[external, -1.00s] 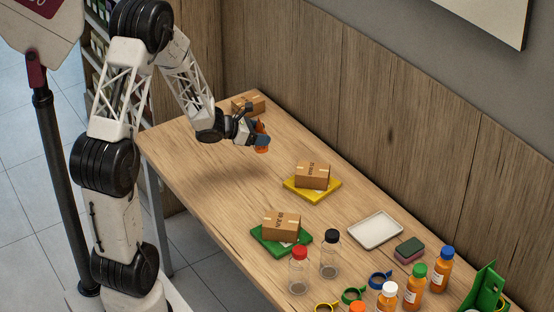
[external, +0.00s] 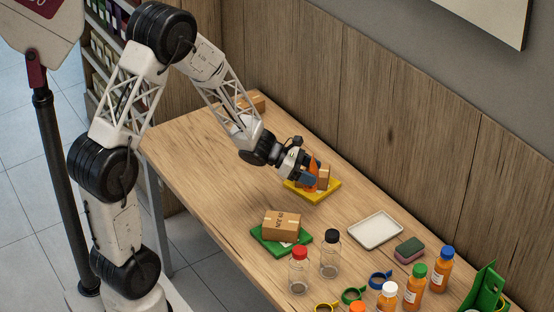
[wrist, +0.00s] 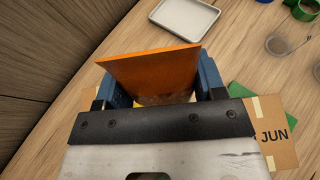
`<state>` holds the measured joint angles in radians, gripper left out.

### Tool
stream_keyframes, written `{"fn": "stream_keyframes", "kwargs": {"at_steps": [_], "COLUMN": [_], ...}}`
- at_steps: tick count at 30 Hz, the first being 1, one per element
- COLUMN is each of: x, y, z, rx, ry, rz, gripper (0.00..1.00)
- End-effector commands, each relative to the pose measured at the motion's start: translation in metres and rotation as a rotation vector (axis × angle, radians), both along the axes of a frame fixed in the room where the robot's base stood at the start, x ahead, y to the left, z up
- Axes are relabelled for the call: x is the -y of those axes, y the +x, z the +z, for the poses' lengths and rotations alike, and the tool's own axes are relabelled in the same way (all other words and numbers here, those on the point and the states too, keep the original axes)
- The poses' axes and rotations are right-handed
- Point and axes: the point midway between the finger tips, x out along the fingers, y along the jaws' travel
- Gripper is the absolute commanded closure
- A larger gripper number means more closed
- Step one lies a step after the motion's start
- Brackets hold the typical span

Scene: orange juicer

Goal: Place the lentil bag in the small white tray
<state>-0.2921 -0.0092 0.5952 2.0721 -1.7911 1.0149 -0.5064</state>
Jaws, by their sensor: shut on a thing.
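An orange lentil bag (wrist: 155,72) is held between the blue fingers of my gripper (wrist: 158,85) in the wrist view. In the external view my gripper (external: 311,178) is shut on the bag (external: 313,172) above the table, in front of the box on the yellow tray. The small white tray (external: 376,231) lies flat and empty to the right of and nearer than my gripper. It also shows at the top of the wrist view (wrist: 186,17).
A yellow tray (external: 322,195) and a green tray (external: 262,246) each carry a cardboard box. Clear bottles, one red-capped (external: 299,268) and one black-capped (external: 330,254), stand left of the white tray. A sponge (external: 409,250) and several orange bottles are to its right.

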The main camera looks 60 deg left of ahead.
Motion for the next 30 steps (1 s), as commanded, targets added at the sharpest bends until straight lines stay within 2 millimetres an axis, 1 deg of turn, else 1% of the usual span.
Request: {"fn": "stream_keyframes", "kwargs": {"at_steps": [1,3,12,15,24,25,27,30], "x": [0.014,0.03,0.099,0.119,0.162,0.164,0.162,0.161], "y": [-0.001,-0.004,-0.021,-0.027,-0.043,-0.045,-0.044,-0.044], "z": [0.0,0.0,0.0,0.0,-0.001,-0.002,-0.015,-0.027], "rx": [0.0,0.0,-0.002,-0.003,-0.006,-0.006,-0.009,-0.008], "ry": [0.0,0.0,-0.001,-0.001,-0.001,-0.002,-0.002,-0.003], "rz": [-0.027,-0.063,-0.212,-0.257,-0.357,-0.363,-0.358,-0.357], "gripper": [0.61,0.61,0.61,0.61,0.61,0.61,0.61,0.61]}}
